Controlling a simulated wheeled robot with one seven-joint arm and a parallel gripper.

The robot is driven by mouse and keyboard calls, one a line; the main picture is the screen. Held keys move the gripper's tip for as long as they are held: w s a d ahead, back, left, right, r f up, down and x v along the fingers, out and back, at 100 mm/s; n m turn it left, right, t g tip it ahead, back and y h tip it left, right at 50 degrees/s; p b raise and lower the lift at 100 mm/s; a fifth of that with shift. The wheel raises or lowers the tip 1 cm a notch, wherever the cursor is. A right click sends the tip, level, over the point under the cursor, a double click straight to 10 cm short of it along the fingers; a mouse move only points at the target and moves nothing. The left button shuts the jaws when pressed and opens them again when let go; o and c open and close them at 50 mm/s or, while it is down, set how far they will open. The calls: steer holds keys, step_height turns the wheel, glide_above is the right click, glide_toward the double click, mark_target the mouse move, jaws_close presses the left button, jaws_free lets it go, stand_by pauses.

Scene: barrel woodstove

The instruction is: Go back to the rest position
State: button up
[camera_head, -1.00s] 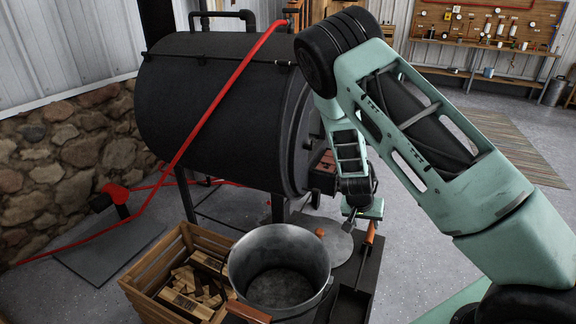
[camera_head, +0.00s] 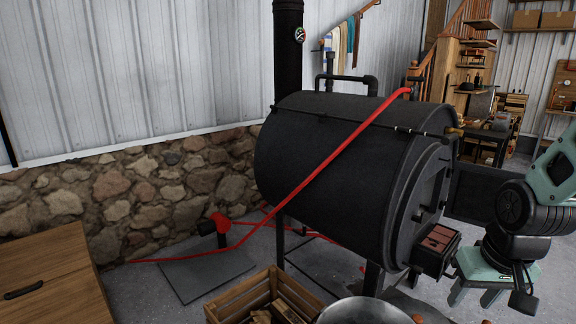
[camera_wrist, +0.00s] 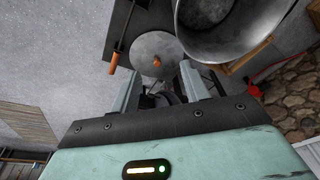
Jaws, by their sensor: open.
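My gripper (camera_wrist: 168,85) is open and empty in the wrist view, its two pale green fingers apart. In the head view my gripper (camera_head: 480,292) hangs at the lower right, just right of the small reddish-topped box on the front of the black barrel stove (camera_head: 345,165). In the wrist view a round grey lid (camera_wrist: 156,53) with an orange knob lies beyond the fingers, beside a metal bucket (camera_wrist: 215,30).
A wooden crate (camera_head: 240,300) holds wood pieces below the stove. A red hose (camera_head: 330,158) runs over the barrel to the floor. A wooden cabinet (camera_head: 50,265) stands at left by the stone wall. An orange-handled tool (camera_wrist: 114,64) lies near the lid.

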steer(key=s+a+r+n+g+p, duration=0.1)
steer(key=s+a+r+n+p, duration=0.3)
steer(key=s+a+r, duration=0.2)
steer(key=s+a+r+n+g+p, duration=0.1)
steer(key=s+a+r+n+p, duration=0.4)
steer(key=s+a, duration=0.5)
step_height(320, 180, up, 3)
steer(key=a, duration=0.3)
steer(key=shift+f, duration=0.2)
